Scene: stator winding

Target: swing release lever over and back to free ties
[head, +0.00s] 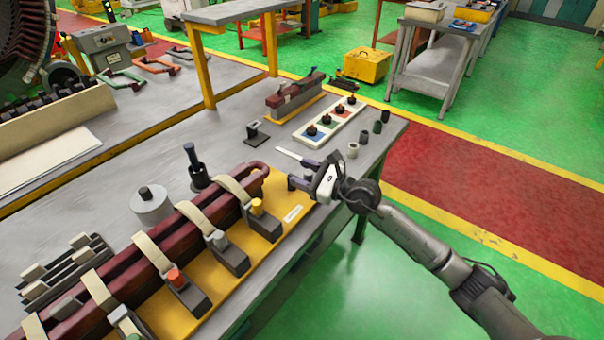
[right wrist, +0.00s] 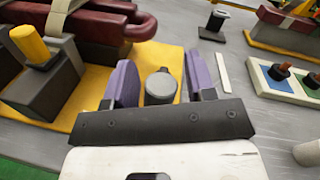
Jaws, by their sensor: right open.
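A dark red coil bundle (head: 130,262) lies on a yellow fixture plate (head: 262,262), bound by several beige ties (head: 152,250). Dark clamp blocks along the plate carry coloured knobs, including a yellow knob (head: 257,207) and an orange knob (head: 176,277). The yellow knob also shows in the right wrist view (right wrist: 32,46). My right gripper (head: 299,174) is open at the plate's far right end. In the right wrist view its purple fingers stand either side of a grey round-topped knob (right wrist: 160,88); contact is unclear. I cannot tell whether this knob is the release lever. My left gripper is out of view.
A grey spool (head: 152,206) and a dark upright tool (head: 195,168) stand behind the coil. A strip of coloured pads with dark knobs (head: 331,121) and a small coil block (head: 292,94) lie beyond my right gripper. The mid-table has bare room.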

